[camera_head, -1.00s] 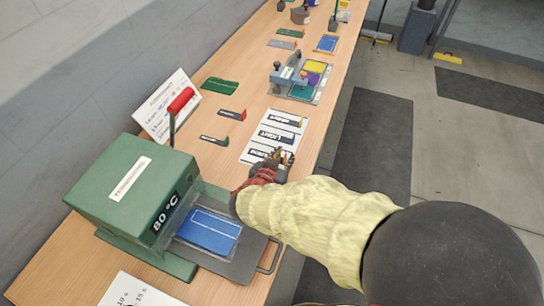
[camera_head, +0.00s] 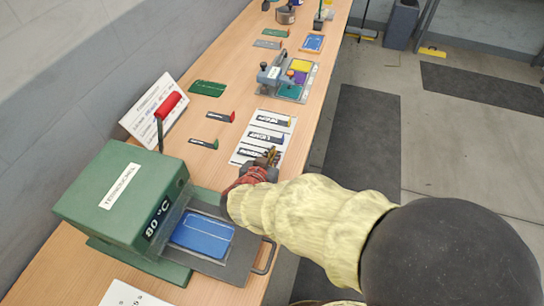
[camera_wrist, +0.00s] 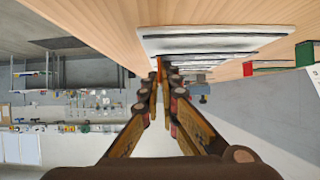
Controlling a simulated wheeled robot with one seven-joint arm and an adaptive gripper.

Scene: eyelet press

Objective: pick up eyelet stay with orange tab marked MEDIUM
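The white sheet (camera_head: 238,157) on the bench bears several dark labelled strips; the middle label reads LIGHT, and the lowest strip (camera_head: 252,153) is partly covered by my gripper. My gripper (camera_head: 272,155) is at the sheet's right edge, beside the lowest strip. In the wrist view my gripper (camera_wrist: 166,72) has its fingers a little apart, with a narrow gap. A small orange piece (camera_wrist: 158,63) shows by the fingertips; I cannot tell whether it lies between them. No MEDIUM marking is readable. The sheet (camera_wrist: 205,42) fills the upper middle there.
Two dark strips lie left of the sheet, one with a red tab (camera_head: 233,116), one with a green tab (camera_head: 216,143). The green 80 °C heater box (camera_head: 120,195) with a blue panel (camera_head: 202,236) stands nearer. A grey press fixture (camera_head: 272,76) stands beyond the sheet.

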